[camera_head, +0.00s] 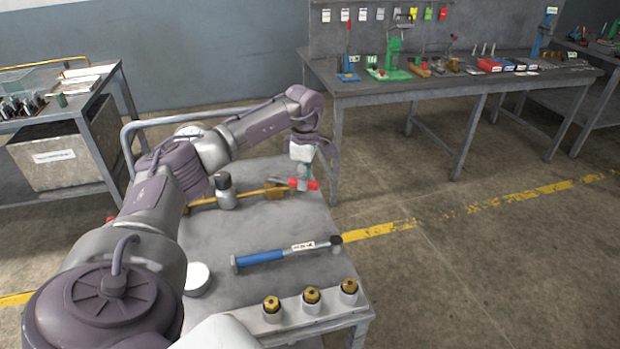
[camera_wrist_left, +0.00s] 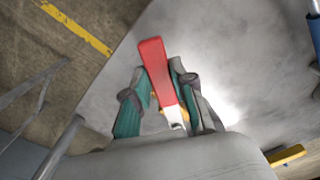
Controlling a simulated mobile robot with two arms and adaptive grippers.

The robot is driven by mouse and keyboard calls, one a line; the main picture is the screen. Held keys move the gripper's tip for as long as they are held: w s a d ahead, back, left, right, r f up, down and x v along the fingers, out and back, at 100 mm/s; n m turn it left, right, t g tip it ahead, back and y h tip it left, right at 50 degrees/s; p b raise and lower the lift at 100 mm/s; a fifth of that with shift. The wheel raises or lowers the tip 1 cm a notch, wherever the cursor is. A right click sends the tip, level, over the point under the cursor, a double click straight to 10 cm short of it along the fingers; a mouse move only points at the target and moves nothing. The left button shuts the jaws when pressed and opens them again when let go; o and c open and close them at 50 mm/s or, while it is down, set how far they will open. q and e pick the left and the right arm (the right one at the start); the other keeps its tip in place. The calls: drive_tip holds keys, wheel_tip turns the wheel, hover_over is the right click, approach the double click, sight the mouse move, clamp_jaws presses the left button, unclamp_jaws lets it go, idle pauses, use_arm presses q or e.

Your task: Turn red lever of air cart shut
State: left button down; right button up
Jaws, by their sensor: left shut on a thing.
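The air cart (camera_head: 300,225) is a grey metal cart in front of me, with a brass-coloured pipe (camera_head: 205,200) running across its top. The red lever (camera_head: 312,184) is at the right end of the pipe, under my left gripper (camera_head: 303,172). In the left wrist view the red lever (camera_wrist_left: 158,75) lies between the two green-padded fingers of my left gripper (camera_wrist_left: 160,100), which is shut on it. The lever's free end sticks out past the fingertips. The valve body below is mostly hidden by the gripper. My right gripper does not show.
A blue-handled torque wrench (camera_head: 285,254) lies on the cart top. Several brass-topped fittings (camera_head: 311,298) stand along its front edge. A grey bottle-like part (camera_head: 225,190) stands by the pipe. A workbench (camera_head: 440,85) with tools is behind right, and a shelf cart (camera_head: 95,115) at left.

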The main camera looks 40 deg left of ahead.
use_arm(q)
drive_tip(key=shift+s+d+r+m, duration=0.15)
drive_tip(key=shift+s+r+m, duration=0.05)
drive_tip(key=shift+s+m, duration=0.25)
drive_tip(key=shift+s+d+m+p, duration=0.1)
drive_tip(key=shift+s+m+p, duration=0.2)
drive_tip(key=shift+m, duration=0.15)
drive_tip(key=shift+s+d+f+m, duration=0.1)
drive_tip(key=shift+s+d+m, duration=0.1)
drive_tip(key=shift+s+m, duration=0.75)
drive_tip(key=shift+m, duration=0.45)
drive_tip(key=shift+s+m, duration=0.35)
drive_tip(key=shift+m, duration=0.15)
drive_tip(key=s+m, duration=0.2)
drive_tip(key=m, duration=0.1)
drive_tip(key=shift+s+a, duration=0.15)
drive_tip(key=shift+s, duration=0.1)
drive_tip(key=shift+s+a+m, duration=0.2)
drive_tip(key=shift+s+m, duration=0.2)
drive_tip(key=shift+m, duration=0.25)
drive_tip(key=shift+s+a+m, duration=0.15)
drive_tip(key=shift+s+m, duration=0.25)
drive_tip(key=shift+m, duration=0.25)
drive_tip(key=shift+s+a+m, duration=0.1)
drive_tip(key=shift+s+m, duration=0.1)
drive_tip(key=shift+m, duration=0.2)
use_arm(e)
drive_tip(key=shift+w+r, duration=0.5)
